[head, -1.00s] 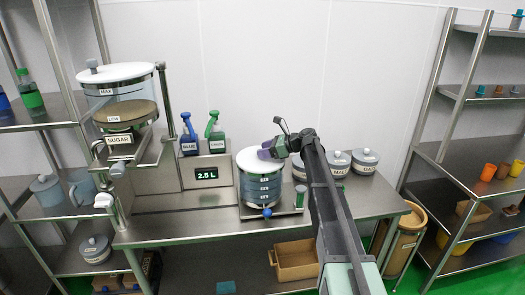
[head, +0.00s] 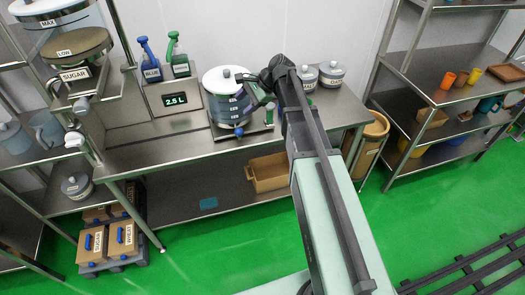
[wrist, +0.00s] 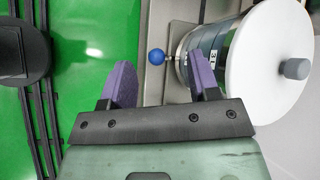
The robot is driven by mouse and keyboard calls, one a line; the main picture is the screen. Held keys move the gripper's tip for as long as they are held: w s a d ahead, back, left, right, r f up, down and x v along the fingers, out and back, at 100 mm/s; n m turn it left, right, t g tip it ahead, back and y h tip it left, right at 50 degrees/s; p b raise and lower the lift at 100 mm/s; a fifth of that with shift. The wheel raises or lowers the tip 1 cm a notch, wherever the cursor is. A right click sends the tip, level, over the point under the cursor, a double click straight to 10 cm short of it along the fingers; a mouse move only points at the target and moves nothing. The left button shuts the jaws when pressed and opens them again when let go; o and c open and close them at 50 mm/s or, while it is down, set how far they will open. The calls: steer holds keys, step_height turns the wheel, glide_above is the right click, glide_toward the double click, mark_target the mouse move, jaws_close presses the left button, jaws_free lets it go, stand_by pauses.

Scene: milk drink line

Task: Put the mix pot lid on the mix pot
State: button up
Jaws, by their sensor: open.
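The mix pot (head: 233,108) is a clear, banded vessel with a blue knob low at its front, standing on the steel counter. The white mix pot lid (head: 217,82) with a grey knob lies over its top and looks level. In the wrist view the lid (wrist: 258,75) shows as a white disc at the right, with the pot (wrist: 203,45) partly hidden behind it and a finger. My gripper (wrist: 162,85) is open, its purple pads apart with nothing between them. It is beside the pot and clear of the lid knob; in the head view its fingers are hard to make out.
A dispenser marked sugar (head: 78,58) and blue and green spray bottles (head: 150,62) stand left of the pot. Lidded grey pots (head: 330,74) stand to the right, behind my arm. A cardboard box (head: 268,174) sits on the lower shelf. Front counter is clear.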

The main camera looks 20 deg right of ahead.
steer(key=s+a+f+n+g+h+b, duration=0.1)
steer(key=s+f+n+h, duration=0.2)
steer(key=s+n, duration=0.4)
steer(key=s+f+n+g+h, duration=0.1)
steer(key=s+f+n+h, duration=0.2)
steer(key=s, duration=1.5)
steer(key=shift+a+n+h+b, duration=0.4)
steer(key=shift+n+h, duration=0.6)
steer(key=shift+n, duration=1)
